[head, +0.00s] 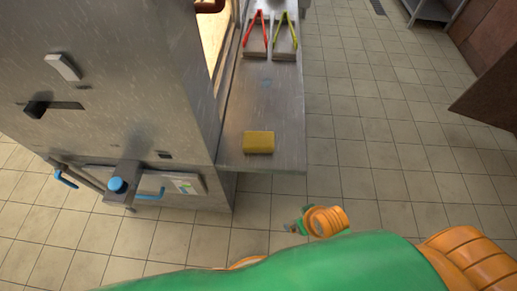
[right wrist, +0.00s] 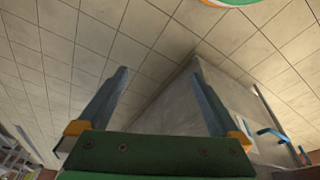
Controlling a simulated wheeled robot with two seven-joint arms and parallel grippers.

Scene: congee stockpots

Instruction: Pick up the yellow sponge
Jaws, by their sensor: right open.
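The yellow sponge (head: 258,142) lies flat near the front end of a narrow metal counter in the head view. Nothing touches it. My right gripper (right wrist: 160,70) is open in the right wrist view, with its two fingers apart and nothing between them. The sponge does not show in the right wrist view. In the head view, green and orange arm parts of mine cross the bottom, in front of and below the counter end, apart from the sponge. I see no left gripper.
Red tongs (head: 255,33) and green tongs (head: 286,36) rest farther back on the counter (head: 265,105). A large metal appliance (head: 110,80) with blue-capped fittings stands at the counter's left. Tiled floor (head: 365,160) is open to the right.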

